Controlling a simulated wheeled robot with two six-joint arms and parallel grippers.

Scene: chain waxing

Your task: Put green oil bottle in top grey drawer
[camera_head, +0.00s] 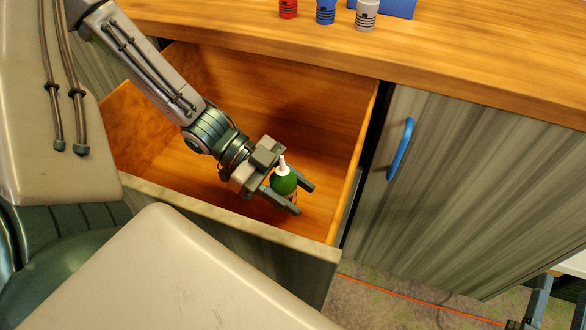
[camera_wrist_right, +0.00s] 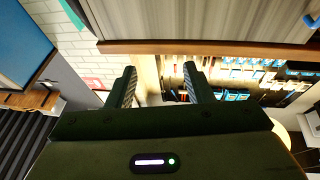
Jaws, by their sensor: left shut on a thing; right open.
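The green oil bottle (camera_head: 284,181) has a white nozzle and stands roughly upright in the head view. My left gripper (camera_head: 301,198) is shut on it, with one finger on each side. Gripper and bottle are inside the open grey drawer (camera_head: 235,232), near its front right corner. I cannot tell whether the bottle touches the drawer floor. The bottle's lower part is partly hidden by a finger. My right gripper (camera_wrist_right: 160,88) is open and empty in the right wrist view, away from the drawer. Part of my right arm shows at the lower right of the head view.
The wooden worktop (camera_head: 450,50) lies above the drawer. On it stand a red bottle (camera_head: 288,8), a blue bottle (camera_head: 326,11), a grey bottle (camera_head: 366,14) and a blue box (camera_head: 395,6). A cabinet door with a blue handle (camera_head: 400,149) is at right. The drawer floor looks otherwise clear.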

